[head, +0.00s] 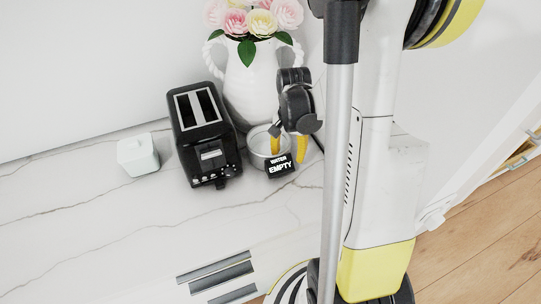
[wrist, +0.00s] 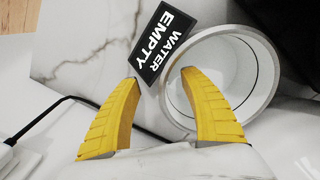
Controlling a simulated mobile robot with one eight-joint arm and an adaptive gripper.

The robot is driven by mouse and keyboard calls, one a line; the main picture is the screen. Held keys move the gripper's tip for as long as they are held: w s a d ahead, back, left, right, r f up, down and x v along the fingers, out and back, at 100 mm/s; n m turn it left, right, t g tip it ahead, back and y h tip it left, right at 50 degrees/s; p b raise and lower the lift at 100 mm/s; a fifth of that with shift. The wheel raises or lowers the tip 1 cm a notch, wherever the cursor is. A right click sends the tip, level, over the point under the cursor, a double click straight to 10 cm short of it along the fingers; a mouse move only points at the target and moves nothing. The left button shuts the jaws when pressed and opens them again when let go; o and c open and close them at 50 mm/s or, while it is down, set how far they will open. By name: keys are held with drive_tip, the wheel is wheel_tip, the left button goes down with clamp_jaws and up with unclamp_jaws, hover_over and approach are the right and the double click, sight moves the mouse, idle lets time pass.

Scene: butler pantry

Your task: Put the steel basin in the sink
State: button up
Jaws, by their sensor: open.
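The steel basin (head: 256,147) is a small round, pale grey bowl upright on the marble counter, between the toaster and my gripper. It also shows in the wrist view (wrist: 237,62), with its mouth facing the camera. My gripper (head: 287,150) is open at the right side of the basin. In the wrist view my gripper's fingers (wrist: 162,82) are apart with nothing clasped; one fingertip overlaps the basin's near rim and the other is outside it. I cannot tell whether they touch it. I cannot clearly make out the sink.
A black "WATER EMPTY" sign (head: 280,166) stands against the basin's front. A black toaster (head: 205,135) is close on its left, and a white flower vase (head: 249,85) is behind. A white box (head: 138,155) sits farther left. Dark metal slots (head: 216,272) lie near the front; counter between is clear.

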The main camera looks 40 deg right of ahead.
drive_tip(key=shift+f, duration=0.6)
clamp_jaws()
